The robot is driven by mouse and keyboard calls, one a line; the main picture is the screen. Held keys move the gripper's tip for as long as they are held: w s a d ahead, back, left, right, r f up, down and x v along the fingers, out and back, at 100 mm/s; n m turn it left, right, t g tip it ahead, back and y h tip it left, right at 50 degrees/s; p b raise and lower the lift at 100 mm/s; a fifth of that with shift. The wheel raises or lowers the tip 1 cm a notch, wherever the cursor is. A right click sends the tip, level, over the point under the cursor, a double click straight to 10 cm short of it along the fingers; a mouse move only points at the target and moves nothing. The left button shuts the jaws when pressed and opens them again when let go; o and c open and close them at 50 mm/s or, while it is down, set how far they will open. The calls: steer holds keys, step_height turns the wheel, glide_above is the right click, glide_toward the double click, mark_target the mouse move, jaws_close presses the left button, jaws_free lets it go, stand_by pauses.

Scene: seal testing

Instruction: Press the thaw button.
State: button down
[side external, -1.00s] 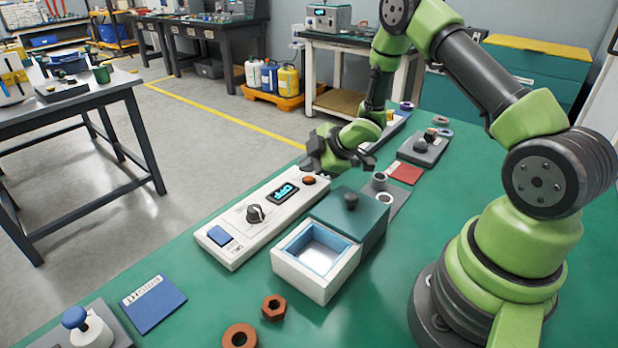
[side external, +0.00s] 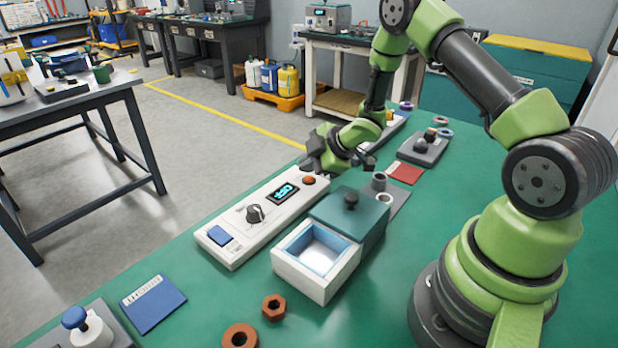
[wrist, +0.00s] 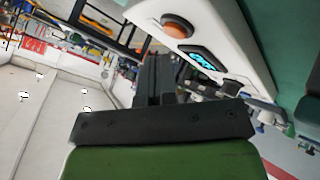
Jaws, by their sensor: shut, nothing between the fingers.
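A long white control panel (side external: 245,243) lies on the green bench. It has a blue square button (side external: 220,236) at its near end, a dark knob (side external: 254,214), a lit display (side external: 283,194) that seems to read OFF, and an orange-red round button (side external: 309,180) at its far end. The labels are too small to read, so I cannot tell which button is thaw. My gripper (side external: 322,167) is shut and empty, just above the panel's far end, close to the round button. The wrist view shows the round button (wrist: 177,27) and display (wrist: 200,62) beyond my fingers, with a gap.
A white box with a blue-lined well (side external: 317,283) and teal lid section (side external: 348,213) stands right of the panel. Brown nuts (side external: 274,307) and a blue booklet (side external: 153,303) lie in front. A red card (side external: 404,173) and grey device (side external: 423,149) lie behind.

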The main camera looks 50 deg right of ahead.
mark_target(309, 179)
steer(key=shift+f, duration=0.15)
stand_by(0.6)
steer(key=shift+f, duration=0.25)
steer(key=shift+f, duration=0.4)
stand_by(0.5)
steer(key=shift+r, duration=0.85)
steer(key=shift+r, duration=2.5)
